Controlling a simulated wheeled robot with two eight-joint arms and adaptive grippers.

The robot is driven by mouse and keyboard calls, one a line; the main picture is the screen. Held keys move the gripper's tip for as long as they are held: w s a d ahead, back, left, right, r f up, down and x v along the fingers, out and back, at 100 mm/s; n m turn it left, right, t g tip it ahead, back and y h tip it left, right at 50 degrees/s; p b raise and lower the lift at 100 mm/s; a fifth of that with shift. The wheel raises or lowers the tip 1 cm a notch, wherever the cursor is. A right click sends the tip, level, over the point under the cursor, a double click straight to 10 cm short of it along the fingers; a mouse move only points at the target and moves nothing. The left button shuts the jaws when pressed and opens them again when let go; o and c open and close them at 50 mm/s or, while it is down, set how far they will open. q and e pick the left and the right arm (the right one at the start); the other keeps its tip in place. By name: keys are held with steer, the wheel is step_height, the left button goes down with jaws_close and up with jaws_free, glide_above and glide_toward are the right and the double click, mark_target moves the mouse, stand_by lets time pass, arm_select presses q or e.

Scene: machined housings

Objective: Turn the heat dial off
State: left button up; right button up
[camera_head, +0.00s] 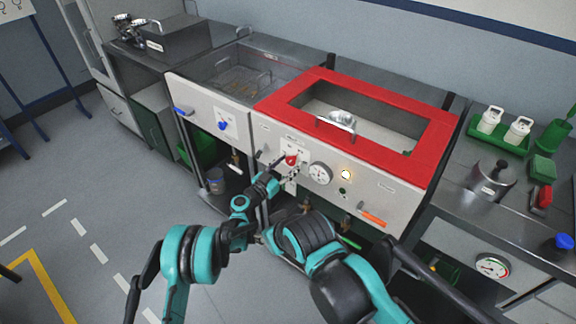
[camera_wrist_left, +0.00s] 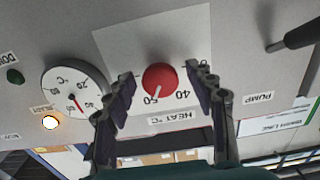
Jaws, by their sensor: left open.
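The red heat dial (camera_head: 291,159) is on the front panel of the red-rimmed bath, on a white plate. In the left wrist view the dial (camera_wrist_left: 160,78) faces me, with a white mark pointing close to the 50 on its scale. The "HEAT °C" label (camera_wrist_left: 175,117) shows beside it. My left gripper (camera_wrist_left: 160,80) is open, with one finger on either side of the dial; I cannot tell whether they touch it. In the head view my left gripper (camera_head: 281,168) is at the dial and partly covers its surroundings. My right gripper is not in view.
A round temperature gauge (camera_head: 320,172) and a lit lamp (camera_head: 345,174) sit right of the dial. An orange-handled lever (camera_head: 372,216) is lower right. A blue knob (camera_head: 222,125) is on the panel to the left. A pump switch lever (camera_wrist_left: 295,38) shows in the wrist view.

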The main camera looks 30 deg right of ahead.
arm_select(q)
steer(key=c, duration=1.1)
steer(key=shift+c, duration=0.2)
